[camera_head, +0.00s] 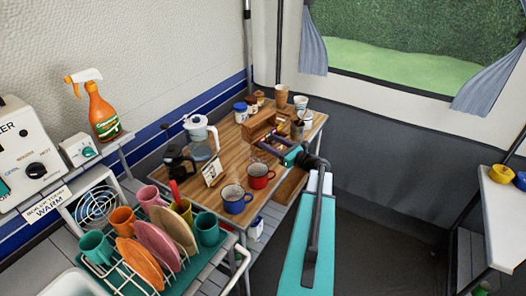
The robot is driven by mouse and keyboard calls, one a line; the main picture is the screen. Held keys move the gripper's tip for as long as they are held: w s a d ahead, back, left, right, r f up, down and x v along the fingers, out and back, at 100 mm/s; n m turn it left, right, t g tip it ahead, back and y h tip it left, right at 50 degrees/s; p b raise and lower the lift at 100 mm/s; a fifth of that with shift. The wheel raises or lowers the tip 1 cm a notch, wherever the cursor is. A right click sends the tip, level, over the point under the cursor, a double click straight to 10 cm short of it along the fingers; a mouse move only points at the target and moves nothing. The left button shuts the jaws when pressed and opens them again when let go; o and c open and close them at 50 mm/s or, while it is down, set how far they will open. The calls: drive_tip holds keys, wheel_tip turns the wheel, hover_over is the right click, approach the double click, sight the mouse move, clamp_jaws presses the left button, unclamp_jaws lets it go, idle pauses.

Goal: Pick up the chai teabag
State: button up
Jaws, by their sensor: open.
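My gripper (286,155) reaches in from the right over the wooden table (230,152), at the end of my teal and grey arm. Its jaws are open, but they are small and partly hidden in this view. Just left of and beyond it stands a brown wooden box (260,124) with its lid raised. Small, dark, partly purple contents (272,142) show in front of the lid, close to the gripper. I cannot make out which of these is the chai teabag, or whether the gripper touches anything.
A red mug (260,176) and a blue mug (235,199) stand near the table's front edge. A small sign (212,171), a dark coffee pot (179,164) and a white-topped jug (200,133) stand left. Cups and jars crowd the back. A dish rack (150,245) stands in front.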

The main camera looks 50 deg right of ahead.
sight(263, 139)
drive_tip(key=shift+w+p, duration=1.2)
drive_tip(key=shift+w, duration=1)
drive_tip(key=shift+w+f, duration=0.15)
drive_tip(key=shift+w, duration=0.2)
drive_tip(key=shift+a, duration=0.1)
clamp_jaws()
